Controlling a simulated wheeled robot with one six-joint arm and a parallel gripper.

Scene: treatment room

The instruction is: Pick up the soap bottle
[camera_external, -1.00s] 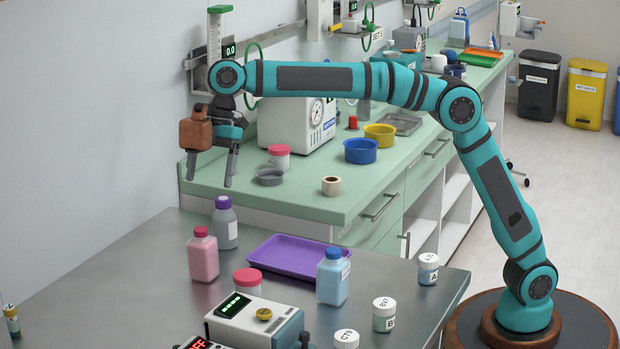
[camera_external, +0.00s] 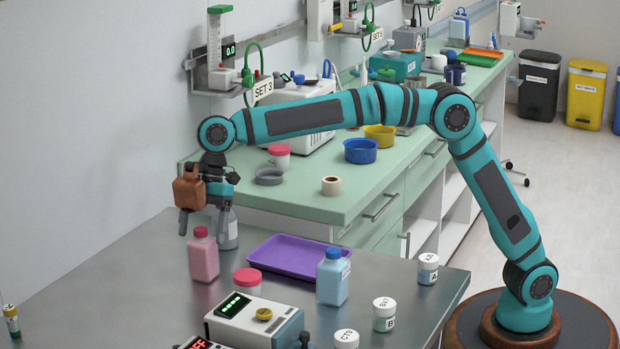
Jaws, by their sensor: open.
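Three bottles stand upright on the grey metal table: a pink bottle with a red cap (camera_external: 203,262), a grey bottle with a white label (camera_external: 229,236) and a light blue bottle with a blue cap (camera_external: 333,280). I cannot read which one is the soap bottle. My gripper (camera_external: 203,224) is open and empty, pointing down, with its fingers apart. Its fingertips appear just above the pink bottle's red cap. The right finger overlaps the grey bottle in the picture and hides its top; I cannot tell the depth between them.
A purple tray (camera_external: 290,257) lies right of the grey bottle. A red-lidded jar (camera_external: 247,282), a device with a green display (camera_external: 254,322) and small white-capped jars (camera_external: 384,315) stand nearer the front. The green counter (camera_external: 300,205) rises behind.

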